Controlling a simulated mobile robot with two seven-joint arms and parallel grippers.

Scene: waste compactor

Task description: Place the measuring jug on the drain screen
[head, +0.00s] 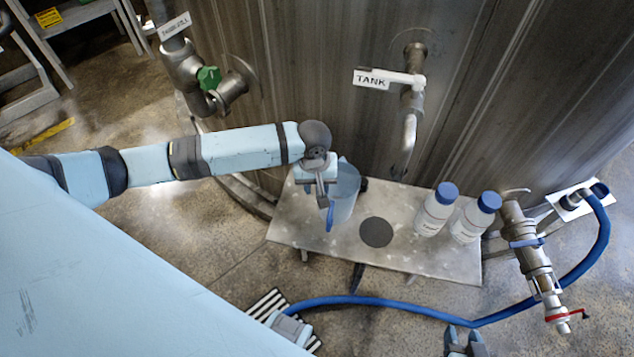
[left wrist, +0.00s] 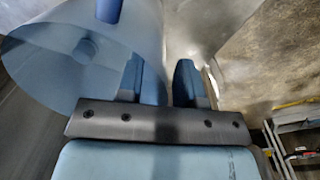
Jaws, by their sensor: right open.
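The measuring jug (head: 346,192) is a translucent blue vessel near the left end of a metal shelf; I cannot tell whether it rests on it. My left gripper (head: 328,205) is at its left side and hides part of it. In the left wrist view the jug (left wrist: 60,65) fills the upper left, and my left gripper (left wrist: 160,82) has its fingers apart at the jug's side. Whether they hold the wall or handle is unclear. The drain screen (head: 377,232) is a bare dark disc on the shelf, right of the jug. My right gripper (head: 464,340) is open and empty at the bottom edge.
The metal shelf (head: 325,240) stands before a big steel tank (head: 320,70). Two white blue-capped bottles (head: 434,212) (head: 473,219) stand right of the screen. A tap pipe (head: 409,140) hangs above the shelf. A blue hose (head: 390,302) runs in front; a valve (head: 535,262) is at right.

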